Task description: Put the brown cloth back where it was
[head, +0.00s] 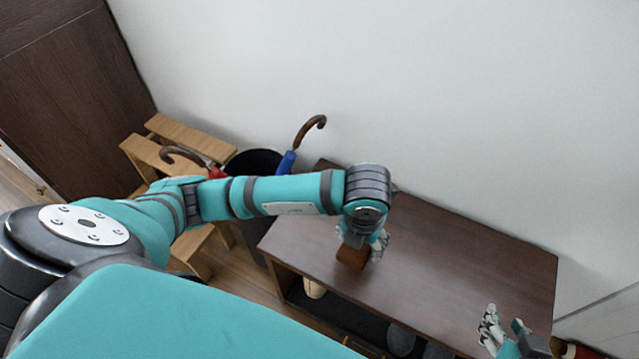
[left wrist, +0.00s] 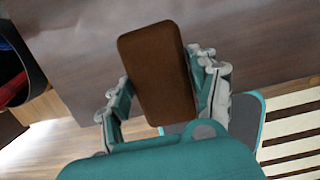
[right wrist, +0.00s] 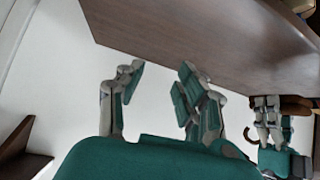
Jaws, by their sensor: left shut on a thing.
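The brown cloth (head: 352,256) looks like a folded, block-shaped brown piece. My left gripper (head: 363,247) is shut on it, with a finger on each side of it in the left wrist view, where the cloth (left wrist: 157,70) stands out past the fingertips. It is over the left part of the dark wooden bench top (head: 450,264); I cannot tell whether it touches the wood. My right gripper (head: 490,328) is open and empty by the bench's front right corner. The left gripper and part of the cloth (right wrist: 294,104) also show at the right of the right wrist view.
A black bin (head: 255,163) with umbrellas (head: 287,162) stands at the bench's left end, with a wooden step stool (head: 190,133) beyond it. Shoes (head: 401,338) sit on the shelf below. A white wall runs behind. The right part of the bench top is clear.

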